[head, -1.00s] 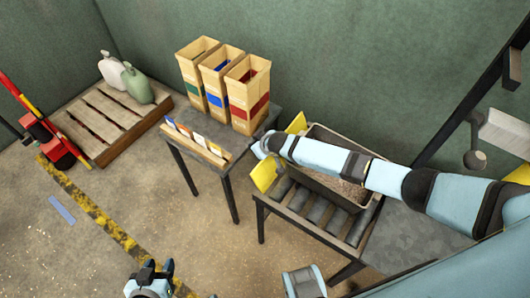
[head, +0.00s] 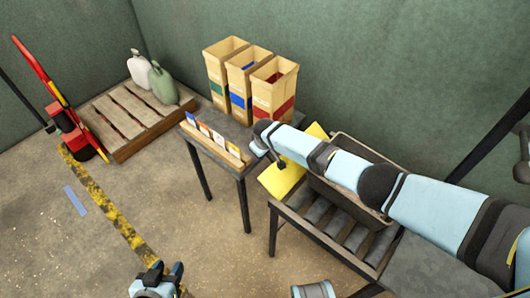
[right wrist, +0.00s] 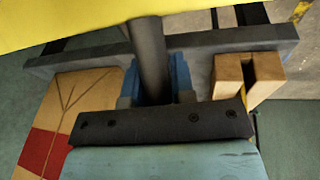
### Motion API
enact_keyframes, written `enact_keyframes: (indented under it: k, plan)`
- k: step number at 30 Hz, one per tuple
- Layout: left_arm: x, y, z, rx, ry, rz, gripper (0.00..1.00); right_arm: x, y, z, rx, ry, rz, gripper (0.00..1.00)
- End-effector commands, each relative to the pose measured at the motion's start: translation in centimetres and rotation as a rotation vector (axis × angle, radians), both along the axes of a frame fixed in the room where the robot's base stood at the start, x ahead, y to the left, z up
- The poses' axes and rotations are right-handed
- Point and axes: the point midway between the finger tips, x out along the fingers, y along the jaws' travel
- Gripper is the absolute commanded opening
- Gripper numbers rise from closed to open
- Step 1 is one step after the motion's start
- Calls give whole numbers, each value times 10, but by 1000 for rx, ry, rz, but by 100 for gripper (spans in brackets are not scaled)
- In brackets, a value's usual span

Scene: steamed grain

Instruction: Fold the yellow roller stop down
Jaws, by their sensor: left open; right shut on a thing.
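The yellow roller stop (head: 282,181) is a flat plate at the near-left end of the roller table (head: 318,236). It looks tilted, and my right arm covers its middle. Its yellow underside or face (right wrist: 70,22) fills the top of the right wrist view. My right gripper (head: 268,148) is at the stop's left side. In the right wrist view its blue fingers (right wrist: 155,80) are shut around a dark round bar (right wrist: 149,50) running up to the yellow plate. My left gripper (head: 166,270) is open and empty, low over the floor at the bottom of the head view.
A grey crate (head: 352,150) stands on the rollers behind my right arm. A small table (head: 232,165) beside it holds a wooden card rack (head: 212,146) and three paper bags (head: 273,92). A pallet (head: 122,125) with jugs and a red pallet jack (head: 80,138) stand left.

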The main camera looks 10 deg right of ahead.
Motion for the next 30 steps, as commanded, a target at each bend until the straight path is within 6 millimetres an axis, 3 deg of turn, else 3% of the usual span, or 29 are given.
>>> enact_keyframes:
  k: [10, 11, 14, 23, 26, 30]
  plan:
    - [-1, 3, -1, 11, 1, -8, 43, 0, 0, -1, -1, 1, 0, 0]
    - [-1, 3, -1, 10, 0, -7, 43, 0, 0, -1, -1, 1, 0, 28]
    - [-1, 2, 0, 8, -2, -6, 43, -1, 0, -1, -1, 2, 0, 48]
    - [1, 0, 2, 2, -3, 0, 43, -1, 0, 2, -1, 1, 0, 48]
    - [1, 0, 5, -2, 1, 1, 43, -3, 0, 10, -1, 2, 0, 48]
    - [0, 0, 12, -5, 9, 5, 43, -9, 0, 35, 0, -1, 1, 48]
